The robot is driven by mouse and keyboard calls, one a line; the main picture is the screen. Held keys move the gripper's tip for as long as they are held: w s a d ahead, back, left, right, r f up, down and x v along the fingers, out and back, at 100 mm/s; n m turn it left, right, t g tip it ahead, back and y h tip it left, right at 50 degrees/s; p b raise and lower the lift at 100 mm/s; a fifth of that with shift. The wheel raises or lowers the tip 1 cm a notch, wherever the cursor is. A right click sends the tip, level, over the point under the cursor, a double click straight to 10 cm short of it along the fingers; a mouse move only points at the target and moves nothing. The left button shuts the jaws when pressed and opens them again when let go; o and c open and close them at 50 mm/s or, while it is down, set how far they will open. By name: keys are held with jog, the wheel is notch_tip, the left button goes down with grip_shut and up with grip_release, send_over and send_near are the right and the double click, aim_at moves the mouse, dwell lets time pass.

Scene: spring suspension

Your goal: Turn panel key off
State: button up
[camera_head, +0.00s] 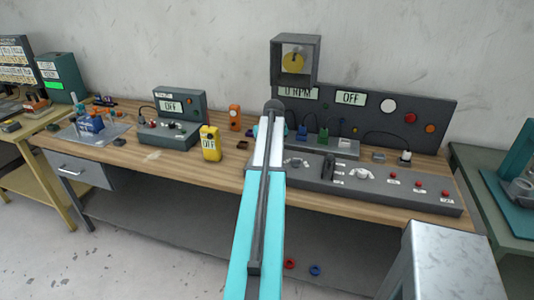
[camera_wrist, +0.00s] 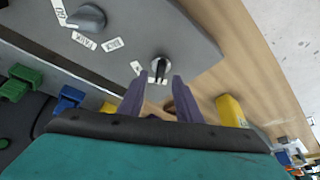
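The panel key (camera_wrist: 160,68) is a small dark switch with a pale ring near the end of the grey control panel (camera_wrist: 190,35) in the wrist view. My gripper (camera_wrist: 161,77) is open, with its two purple fingers apart. Their tips lie on either side of the key in the picture; I cannot tell whether they touch it. In the head view my arm covers the gripper and the key, while the panel (camera_head: 320,190) runs along the bench front. The display above the panel (camera_head: 350,98) reads OFF.
A dark knob (camera_wrist: 86,18) stands near the key. A yellow meter (camera_head: 211,145) and an orange device (camera_head: 234,117) stand left of my arm on the wooden bench (camera_head: 150,156). Green (camera_wrist: 25,75) and blue (camera_wrist: 68,98) blocks sit behind the panel.

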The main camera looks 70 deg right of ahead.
jog(key=b+v, duration=0.2)
jog(key=v, duration=0.9)
jog(key=shift+a+r+b, duration=0.15)
jog(key=shift+r+b, duration=0.1)
jog(key=shift+b, duration=0.15)
jog(key=shift+s, duration=0.15)
